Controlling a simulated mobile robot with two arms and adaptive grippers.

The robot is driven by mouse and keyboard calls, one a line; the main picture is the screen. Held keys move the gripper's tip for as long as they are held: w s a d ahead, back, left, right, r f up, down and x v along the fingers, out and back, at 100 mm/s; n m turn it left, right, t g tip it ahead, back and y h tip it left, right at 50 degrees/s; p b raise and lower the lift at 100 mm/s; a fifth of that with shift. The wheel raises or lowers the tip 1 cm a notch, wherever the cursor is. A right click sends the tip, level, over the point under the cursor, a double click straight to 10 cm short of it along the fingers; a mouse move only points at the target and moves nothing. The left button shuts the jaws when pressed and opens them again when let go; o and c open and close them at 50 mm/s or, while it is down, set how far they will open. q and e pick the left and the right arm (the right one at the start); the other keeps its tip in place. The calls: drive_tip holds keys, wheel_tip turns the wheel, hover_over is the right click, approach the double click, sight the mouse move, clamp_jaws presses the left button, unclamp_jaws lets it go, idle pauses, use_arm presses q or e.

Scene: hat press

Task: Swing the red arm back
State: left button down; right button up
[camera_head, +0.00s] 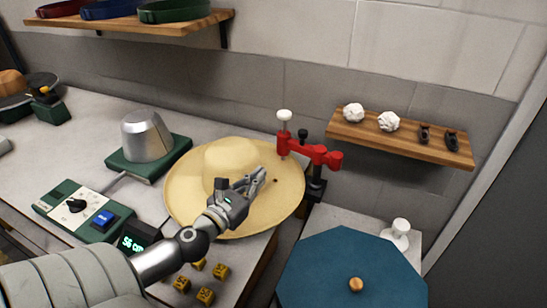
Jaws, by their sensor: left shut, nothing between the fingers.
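The red arm (313,152) is on a dark post at the right of the straw hat. A white-knobbed spindle (284,121) stands through its left end, which reaches over the hat's right brim. The straw hat (190,195) lies brim down at the counter's right end. My left gripper (260,176) is shut and empty, in front of the hat's crown in the picture and to the left of the red arm, apart from it. Whether it touches the hat I cannot tell. My right gripper is not in view.
A silver dome on a green base (147,140) and a control box (85,208) stand left of the hat. Yellow blocks (205,296) lie in front. A blue octagonal top (330,262) is at lower right. A wooden shelf (400,138) hangs behind the red arm.

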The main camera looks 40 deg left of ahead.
use_arm(q)
drive_tip(key=n, duration=0.2)
drive_tip(key=p, duration=0.2)
approach(293, 148)
drive_tip(key=w, duration=0.7)
drive_tip(key=shift+w+a+f, duration=0.1)
drive_tip(key=shift+w+a, duration=0.05)
drive_tip(key=shift+a, duration=0.1)
